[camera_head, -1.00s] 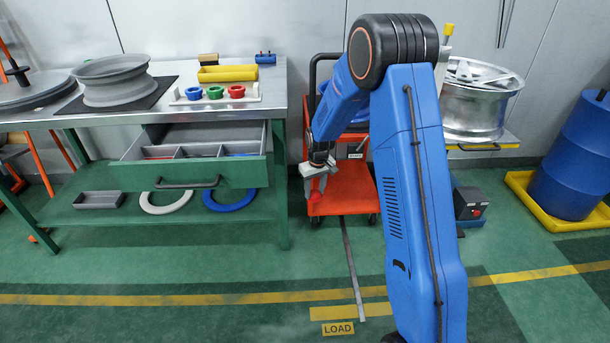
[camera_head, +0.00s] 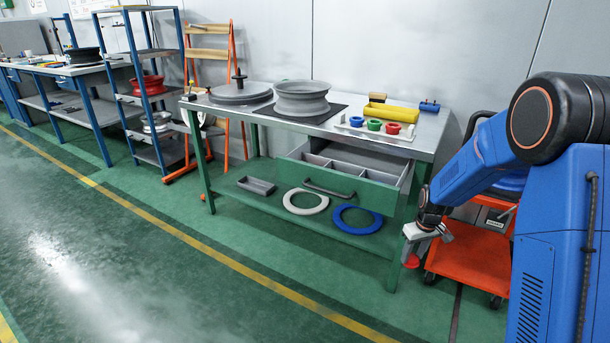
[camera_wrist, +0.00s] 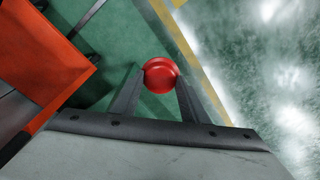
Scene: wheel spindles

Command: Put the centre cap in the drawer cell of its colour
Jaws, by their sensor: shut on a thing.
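My gripper (camera_head: 416,247) is shut on a red centre cap (camera_head: 411,262) in the head view. It hangs in the air to the right of the green workbench, in front of the orange cart. The wrist view shows the red cap (camera_wrist: 160,74) between the two fingertips, above the green floor. The drawer (camera_head: 340,184) of the workbench is pulled open and has grey dividers. From this angle its front wall hides much of the cell floors, and I cannot make out their colours now.
The lower shelf holds white and blue rings (camera_head: 358,219). The orange cart (camera_head: 470,258) stands close right. Open floor lies in front.

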